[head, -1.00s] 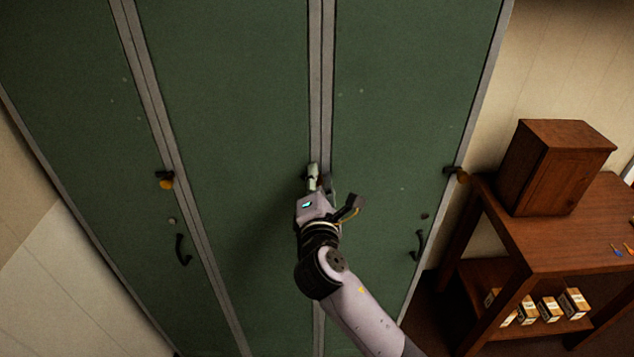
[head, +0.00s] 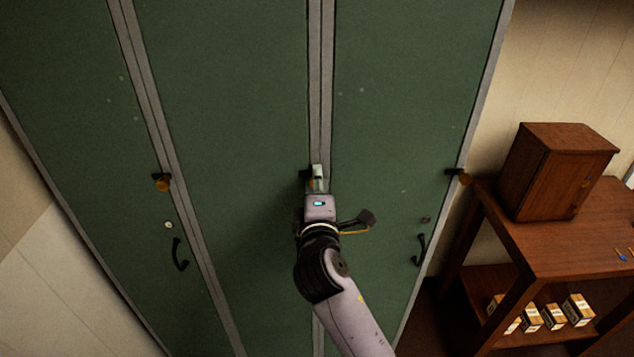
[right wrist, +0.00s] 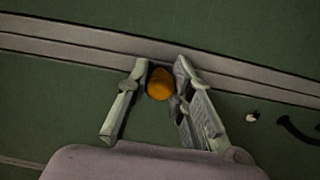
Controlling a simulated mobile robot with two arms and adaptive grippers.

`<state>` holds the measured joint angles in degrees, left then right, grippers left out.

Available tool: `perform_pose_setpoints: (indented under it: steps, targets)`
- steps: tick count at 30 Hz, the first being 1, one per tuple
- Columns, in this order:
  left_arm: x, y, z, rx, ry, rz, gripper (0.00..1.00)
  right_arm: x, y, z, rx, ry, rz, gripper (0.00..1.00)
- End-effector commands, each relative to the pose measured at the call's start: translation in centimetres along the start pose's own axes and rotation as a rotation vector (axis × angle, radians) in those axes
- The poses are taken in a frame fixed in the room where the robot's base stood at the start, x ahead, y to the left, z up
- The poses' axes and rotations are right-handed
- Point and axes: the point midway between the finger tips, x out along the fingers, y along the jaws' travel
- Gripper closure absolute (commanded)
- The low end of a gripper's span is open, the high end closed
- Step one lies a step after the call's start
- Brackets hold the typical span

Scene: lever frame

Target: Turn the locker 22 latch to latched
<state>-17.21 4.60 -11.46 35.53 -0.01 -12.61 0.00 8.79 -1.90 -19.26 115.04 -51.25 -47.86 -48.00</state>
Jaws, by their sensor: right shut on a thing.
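Three green locker doors stand side by side, and no door number can be read. My right gripper (head: 318,176) is at the seam beside the middle door (head: 235,110), with its fingers around that door's latch. The latch's dark part (head: 305,174) shows just left of the fingers, and the rest is hidden in the head view. In the right wrist view, the latch's orange knob (right wrist: 160,84) sits between the two fingers of the right gripper (right wrist: 160,66), which is shut on it. My left gripper is out of view.
Similar latches with orange knobs are on the left door (head: 161,183) and right door (head: 459,176). Dark curved handles (head: 179,255) (head: 419,250) sit below them. A brown wooden table (head: 545,240) on the right bears a wooden box (head: 556,172), with small cartons (head: 553,317) on its lower shelf.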

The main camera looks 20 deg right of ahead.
Motion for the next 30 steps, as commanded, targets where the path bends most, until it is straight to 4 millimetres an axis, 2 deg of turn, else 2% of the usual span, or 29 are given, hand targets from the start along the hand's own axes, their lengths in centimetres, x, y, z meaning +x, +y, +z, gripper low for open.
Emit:
perform_pose_setpoints:
  steps: [10,11,19,30]
  targets:
    - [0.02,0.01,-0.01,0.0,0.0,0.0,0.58,-0.02,-0.23,0.02,0.002,-0.001,-0.005,1.0]
    - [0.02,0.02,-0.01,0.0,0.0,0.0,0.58,-0.02,-0.24,0.02,0.002,-0.001,-0.006,0.78]
    - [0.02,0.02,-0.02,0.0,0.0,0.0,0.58,-0.01,-0.13,0.01,0.001,-0.001,-0.003,0.6]
    - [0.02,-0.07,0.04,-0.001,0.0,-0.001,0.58,-0.37,-0.12,-0.02,0.001,0.0,-0.002,0.59]
